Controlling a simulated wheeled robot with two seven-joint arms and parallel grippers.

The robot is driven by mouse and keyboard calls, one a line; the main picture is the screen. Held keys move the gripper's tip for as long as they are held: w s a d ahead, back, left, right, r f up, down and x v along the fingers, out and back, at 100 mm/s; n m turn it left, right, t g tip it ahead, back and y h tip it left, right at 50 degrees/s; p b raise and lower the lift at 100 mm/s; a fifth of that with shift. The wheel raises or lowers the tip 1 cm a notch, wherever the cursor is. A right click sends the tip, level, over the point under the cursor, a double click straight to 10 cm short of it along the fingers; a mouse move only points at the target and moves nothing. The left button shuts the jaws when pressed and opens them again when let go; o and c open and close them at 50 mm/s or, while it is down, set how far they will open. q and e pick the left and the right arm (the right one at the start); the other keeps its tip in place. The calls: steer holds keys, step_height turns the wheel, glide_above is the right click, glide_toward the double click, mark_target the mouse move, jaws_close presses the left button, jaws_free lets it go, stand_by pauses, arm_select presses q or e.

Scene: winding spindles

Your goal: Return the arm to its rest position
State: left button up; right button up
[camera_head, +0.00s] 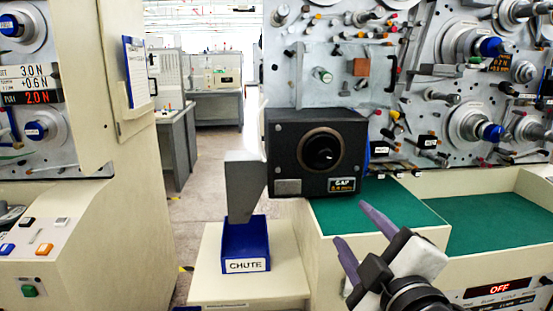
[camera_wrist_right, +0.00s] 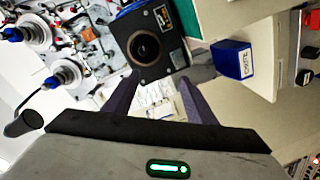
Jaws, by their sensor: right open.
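My right gripper (camera_head: 362,232) is at the lower right of the head view, in front of the green-topped bench. Its two purple fingers are spread apart with nothing between them. In the right wrist view the two fingers of my right gripper (camera_wrist_right: 158,100) also stand apart and empty. Beyond them in that view is the black box with a round dial (camera_wrist_right: 143,45). My left gripper does not show in either view.
The black box (camera_head: 288,187) stands behind the gripper. A blue bin marked CHUTE (camera_head: 246,266) sits on a low cream ledge (camera_head: 205,262) to its left. Spindles with blue caps (camera_head: 490,47) stick out of the right panel. Open floor lies between the machines.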

steer(key=s+f+m+g, duration=0.3)
steer(key=f+m+g, duration=0.2)
steer(key=f, duration=2.2)
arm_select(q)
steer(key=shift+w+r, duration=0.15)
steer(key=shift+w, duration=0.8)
arm_select(e)
steer(key=s+d+f+m+g, duration=0.1)
steer(key=s+f+m, duration=0.2)
steer(key=s+f, duration=0.6)
steer(key=s+d+f+m+g, duration=0.2)
steer(key=s+f+m, duration=0.1)
steer(key=s+f, duration=0.7)
steer(key=shift+d+f+g, duration=0.3)
steer(key=shift+f, duration=0.25)
